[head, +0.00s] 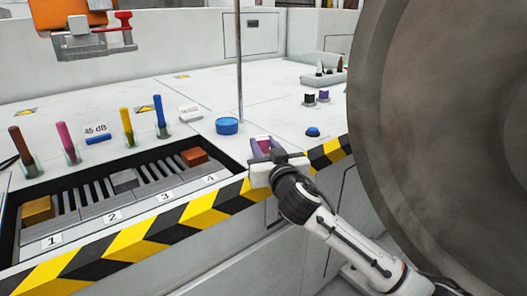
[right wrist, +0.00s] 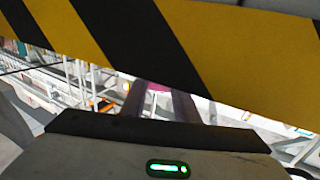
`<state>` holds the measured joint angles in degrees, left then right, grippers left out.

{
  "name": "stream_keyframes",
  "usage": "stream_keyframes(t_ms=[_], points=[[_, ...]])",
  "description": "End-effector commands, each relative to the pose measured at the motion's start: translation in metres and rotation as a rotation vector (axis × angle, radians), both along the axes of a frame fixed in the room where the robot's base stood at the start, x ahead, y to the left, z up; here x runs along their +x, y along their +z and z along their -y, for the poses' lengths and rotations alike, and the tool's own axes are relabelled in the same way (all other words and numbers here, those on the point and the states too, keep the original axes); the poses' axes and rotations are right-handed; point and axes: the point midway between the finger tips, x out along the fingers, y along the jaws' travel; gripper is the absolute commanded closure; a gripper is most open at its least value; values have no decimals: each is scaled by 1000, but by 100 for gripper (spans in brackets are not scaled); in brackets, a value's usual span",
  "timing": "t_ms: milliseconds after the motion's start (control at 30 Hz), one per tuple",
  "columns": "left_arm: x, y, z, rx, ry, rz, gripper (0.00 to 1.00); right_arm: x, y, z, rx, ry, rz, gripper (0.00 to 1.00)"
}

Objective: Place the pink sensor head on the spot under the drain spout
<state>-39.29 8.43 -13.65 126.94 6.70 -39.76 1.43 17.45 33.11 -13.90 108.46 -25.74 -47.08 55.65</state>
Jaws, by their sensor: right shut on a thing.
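My right gripper (head: 262,143) is shut on the pink sensor head (head: 263,141) at the front edge of the white bench, by the striped border. Only a small part of the pink head shows between the fingers; in the right wrist view the pink head (right wrist: 158,87) also shows between them. An orange housing (head: 70,15) with a grey metal fitting (head: 95,43) and a red handle (head: 123,18) hangs at the upper left. I cannot tell for sure whether this is the drain spout. The spot under it is not clearly marked. My left gripper is not in view.
A recessed tray (head: 75,203) with numbered slots holds several blocks. Coloured sticks in glass holders stand behind it, near a blue round container (head: 227,126). A thin pole (head: 239,70) rises there. A blue knob (head: 313,132) stands right. A large grey wheel (head: 445,130) blocks the right.

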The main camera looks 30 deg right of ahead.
Motion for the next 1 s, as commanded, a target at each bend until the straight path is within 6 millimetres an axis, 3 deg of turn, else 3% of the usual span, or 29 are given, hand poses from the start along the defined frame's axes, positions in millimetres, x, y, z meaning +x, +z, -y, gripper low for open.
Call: stream_keyframes(t_ms=[400, 433, 533, 867, 1000], points=[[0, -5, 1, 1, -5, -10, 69, 0, -6, 0, 0, 1, 3, 97], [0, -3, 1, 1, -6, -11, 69, 0, -5, 0, -1, 1, 2, 67], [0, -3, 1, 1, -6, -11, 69, 0, -5, 0, -1, 1, 2, 54], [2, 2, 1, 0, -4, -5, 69, 0, 0, 0, -1, 1, 3, 54], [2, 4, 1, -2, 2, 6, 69, -16, -2, -6, 1, 3, 1, 54]])
